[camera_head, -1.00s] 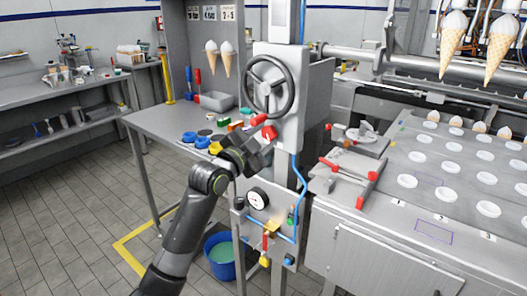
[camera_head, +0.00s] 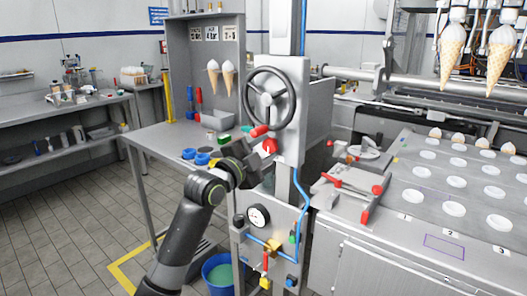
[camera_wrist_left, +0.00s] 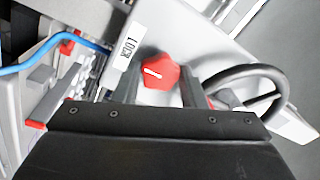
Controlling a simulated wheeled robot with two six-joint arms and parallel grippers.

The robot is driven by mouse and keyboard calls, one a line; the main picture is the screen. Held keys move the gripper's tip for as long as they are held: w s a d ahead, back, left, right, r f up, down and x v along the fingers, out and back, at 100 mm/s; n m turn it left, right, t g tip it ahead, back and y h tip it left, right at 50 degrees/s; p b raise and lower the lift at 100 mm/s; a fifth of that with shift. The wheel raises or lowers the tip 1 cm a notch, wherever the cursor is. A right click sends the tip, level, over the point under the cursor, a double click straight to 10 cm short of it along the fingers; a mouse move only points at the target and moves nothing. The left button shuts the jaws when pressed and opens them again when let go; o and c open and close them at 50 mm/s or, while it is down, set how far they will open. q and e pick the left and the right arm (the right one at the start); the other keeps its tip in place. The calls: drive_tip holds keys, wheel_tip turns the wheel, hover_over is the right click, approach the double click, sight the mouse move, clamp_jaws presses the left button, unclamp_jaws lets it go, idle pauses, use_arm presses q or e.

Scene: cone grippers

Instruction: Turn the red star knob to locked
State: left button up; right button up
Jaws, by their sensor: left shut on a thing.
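The red star knob (camera_head: 270,146) sits on the grey housing just below the handwheel, partly hidden by my left gripper in the head view. In the left wrist view the knob (camera_wrist_left: 160,73) shows red with a white mark on its face, and it lies between the two fingers. My left gripper (camera_head: 262,153) is at the knob and shut on it. Its fingers also show in the left wrist view (camera_wrist_left: 159,86). A white label (camera_wrist_left: 129,46) with dark letters is beside the knob; I cannot read it surely. My right gripper is not in view.
The handwheel (camera_head: 270,98) with a red handle (camera_head: 259,131) is close above the gripper. A gauge (camera_head: 258,216), blue hose (camera_head: 301,200) and valves are below. A workbench (camera_head: 150,140) is to the left, and a conveyor with white discs (camera_head: 453,209) to the right.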

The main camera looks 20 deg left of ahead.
use_arm(q)
drive_tip(key=o, duration=1)
drive_tip(key=v, duration=1.7)
drive_tip(key=shift+s+a+b, duration=0.1)
drive_tip(key=shift+s+b, duration=0.1)
drive_tip(key=shift+b, duration=0.15)
